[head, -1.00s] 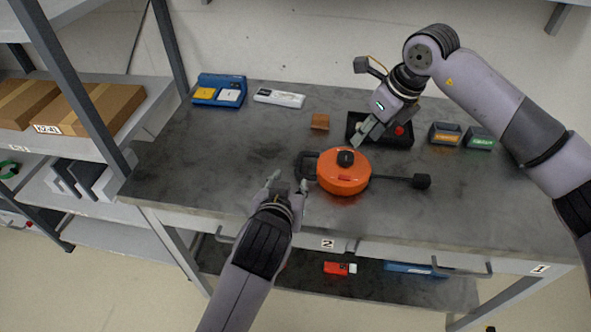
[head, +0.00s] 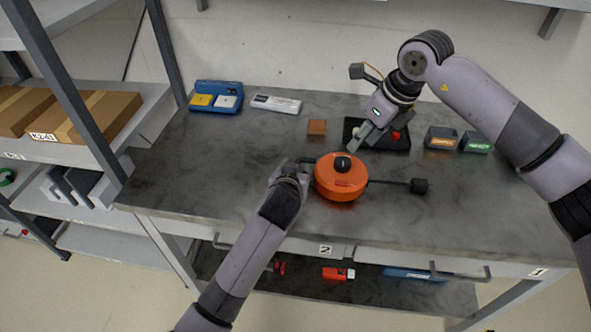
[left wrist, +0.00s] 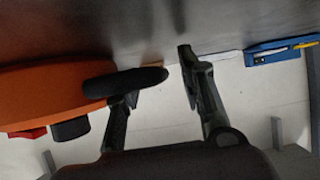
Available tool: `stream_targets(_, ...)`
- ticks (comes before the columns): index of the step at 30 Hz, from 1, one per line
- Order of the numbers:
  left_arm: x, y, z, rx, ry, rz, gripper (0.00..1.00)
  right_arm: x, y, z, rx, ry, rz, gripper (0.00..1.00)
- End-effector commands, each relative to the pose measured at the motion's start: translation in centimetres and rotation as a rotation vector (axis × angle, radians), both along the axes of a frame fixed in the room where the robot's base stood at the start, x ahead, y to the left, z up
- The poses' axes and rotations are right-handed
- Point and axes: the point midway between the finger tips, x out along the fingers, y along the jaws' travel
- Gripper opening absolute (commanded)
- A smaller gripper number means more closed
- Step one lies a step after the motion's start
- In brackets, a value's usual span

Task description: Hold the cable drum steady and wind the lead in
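The orange cable drum (head: 340,180) lies on the grey bench with a black knob (head: 342,163) on top. A thin dark lead or bar runs right from it to a black block (head: 419,186). My left gripper (head: 291,167) is at the drum's left side, at its dark handle. In the left wrist view, the black handle (left wrist: 130,82) reaches from the drum (left wrist: 50,92) between my spread left fingers (left wrist: 155,75); contact is unclear. My right gripper (head: 361,140) is above the black tray behind the drum, pointing down; its finger gap is unclear.
The black tray (head: 400,149) holds a red item (head: 396,135). A brown block (head: 316,128), a blue case (head: 216,96), a white strip (head: 276,104) and two grey bins (head: 441,139) stand along the back. The bench front is clear. Shelving stands left.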

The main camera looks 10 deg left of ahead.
Motion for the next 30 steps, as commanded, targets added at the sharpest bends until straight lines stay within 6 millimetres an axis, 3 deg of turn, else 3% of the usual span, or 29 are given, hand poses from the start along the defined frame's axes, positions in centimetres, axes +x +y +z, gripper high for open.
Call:
stream_targets(6,0.0,0.02,0.01,0.0,0.0,0.0,0.35,0.0,0.0,0.0,0.0,0.0,0.0,0.33)
stream_targets(22,-0.03,0.01,0.01,0.0,0.0,0.0,0.0,0.0,0.0,0.0,0.0,0.0,0.0,0.33)
stream_targets(30,-0.03,0.0,0.01,0.0,0.0,0.0,0.0,0.0,0.0,0.0,0.0,0.0,0.0,0.33)
